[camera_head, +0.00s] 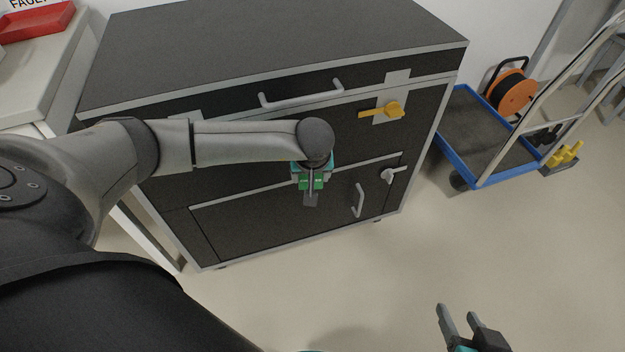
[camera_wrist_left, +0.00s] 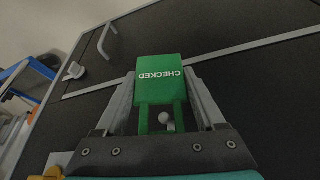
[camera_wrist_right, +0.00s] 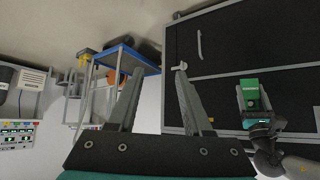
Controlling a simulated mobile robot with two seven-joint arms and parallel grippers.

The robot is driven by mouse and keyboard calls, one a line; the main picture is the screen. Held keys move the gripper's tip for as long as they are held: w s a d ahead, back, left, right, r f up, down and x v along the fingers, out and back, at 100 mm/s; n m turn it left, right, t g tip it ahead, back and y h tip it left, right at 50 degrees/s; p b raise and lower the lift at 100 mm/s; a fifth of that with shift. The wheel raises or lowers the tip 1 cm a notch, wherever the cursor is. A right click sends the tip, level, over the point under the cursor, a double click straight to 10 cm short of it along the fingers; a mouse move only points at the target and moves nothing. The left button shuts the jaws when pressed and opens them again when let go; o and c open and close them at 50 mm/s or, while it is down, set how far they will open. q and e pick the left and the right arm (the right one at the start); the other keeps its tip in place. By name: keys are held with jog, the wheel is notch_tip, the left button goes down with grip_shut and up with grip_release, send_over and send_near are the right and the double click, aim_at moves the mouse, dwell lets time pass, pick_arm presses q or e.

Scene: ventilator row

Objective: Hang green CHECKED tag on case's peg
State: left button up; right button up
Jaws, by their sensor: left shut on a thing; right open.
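The green CHECKED tag (camera_head: 312,184) is held by my left gripper (camera_head: 311,176) in front of the dark case (camera_head: 265,228). In the left wrist view the tag (camera_wrist_left: 160,80) sits between the two fingers, its lettering upside down. A small pale round knob, apparently the peg (camera_wrist_left: 164,118), shows in the opening of the tag's loop. I cannot tell whether the loop is around it or only in front of it. The tag also shows in the right wrist view (camera_wrist_right: 248,90). My right gripper (camera_head: 457,314) is open and empty, low over the floor, away from the case.
The case carries a yellow latch (camera_head: 390,110), a grey latch (camera_head: 393,174) and bar handles (camera_head: 357,200). A blue-edged trolley (camera_head: 480,130) with an orange reel (camera_head: 512,92) stands at the right. A pale table (camera_head: 40,75) is at the left. The floor in front is clear.

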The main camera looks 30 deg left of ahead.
pick_arm(q)
jog(key=shift+w+a+f+b, duration=0.3)
jog(key=shift+w+a+b, duration=0.35)
jog(key=shift+a, duration=0.1)
jog(key=shift+w+a+f+b, duration=0.3)
jog(key=shift+w+a+b, duration=0.3)
jog(key=shift+a, duration=0.1)
pick_arm(e)
jog(key=shift+w+a+r+t+y, duration=0.25)
jog(key=shift+a+t+y, duration=0.15)
jog(key=shift+a+t, duration=0.4)
jog(key=shift+w+a+r+t+y, duration=0.25)
jog(key=shift+a+t+y, duration=0.15)
jog(key=shift+a+t, duration=0.35)
jog(key=shift+w+a+r+t+y, duration=0.25)
jog(key=shift+a+t+y, duration=0.15)
jog(key=shift+a+t, duration=0.35)
jog(key=shift+a, duration=0.15)
pick_arm(q)
jog(key=o, duration=1.3)
jog(key=shift+r, duration=0.1)
